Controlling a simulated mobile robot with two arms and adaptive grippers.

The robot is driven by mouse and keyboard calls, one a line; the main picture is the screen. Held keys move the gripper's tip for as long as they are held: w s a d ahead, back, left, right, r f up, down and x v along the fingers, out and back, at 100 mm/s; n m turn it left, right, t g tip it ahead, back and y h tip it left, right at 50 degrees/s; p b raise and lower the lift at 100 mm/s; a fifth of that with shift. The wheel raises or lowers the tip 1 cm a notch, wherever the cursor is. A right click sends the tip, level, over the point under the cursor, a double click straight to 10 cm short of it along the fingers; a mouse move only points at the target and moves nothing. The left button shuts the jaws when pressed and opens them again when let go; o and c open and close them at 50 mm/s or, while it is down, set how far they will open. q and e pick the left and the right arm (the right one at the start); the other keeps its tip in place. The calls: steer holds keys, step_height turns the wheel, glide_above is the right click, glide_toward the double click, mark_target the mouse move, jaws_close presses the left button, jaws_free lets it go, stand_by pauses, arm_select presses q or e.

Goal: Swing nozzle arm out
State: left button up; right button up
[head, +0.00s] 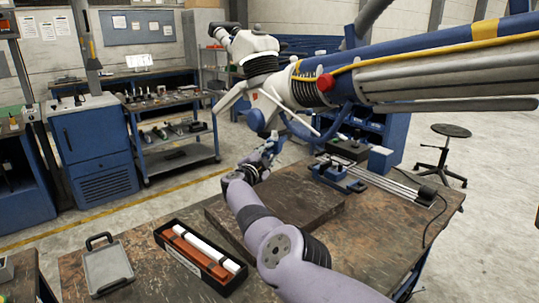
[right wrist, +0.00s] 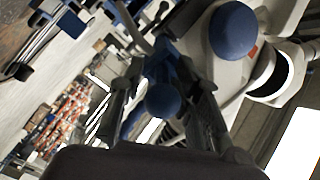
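The microscope arm (head: 440,72) is a long white, grey and blue beam reaching in from the right, with a binocular head (head: 254,55) at its left end. A blue round knob (head: 256,120) hangs below the head; one such knob (right wrist: 233,30) shows in the right wrist view. My right gripper (head: 268,150) is just below the head. In the right wrist view its fingers (right wrist: 163,85) stand on either side of a blue ball-ended part (right wrist: 163,98); whether they press on it cannot be told. My left gripper is not in view.
Below is a brown worktable (head: 150,240) with a thick board (head: 290,205), a black tray of bars (head: 200,255), a grey clipboard-like item (head: 107,265) and a rail fixture (head: 375,175). A stool (head: 447,150) stands at right. Open floor lies left of the table.

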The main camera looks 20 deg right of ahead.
steer(key=shift+a+r, duration=0.1)
steer(key=shift+a, duration=0.05)
steer(key=shift+r, duration=0.1)
step_height(320, 180, up, 9)
steer(key=shift+s, duration=0.15)
steer(key=shift+r, duration=0.4)
steer(key=shift+w, duration=0.25)
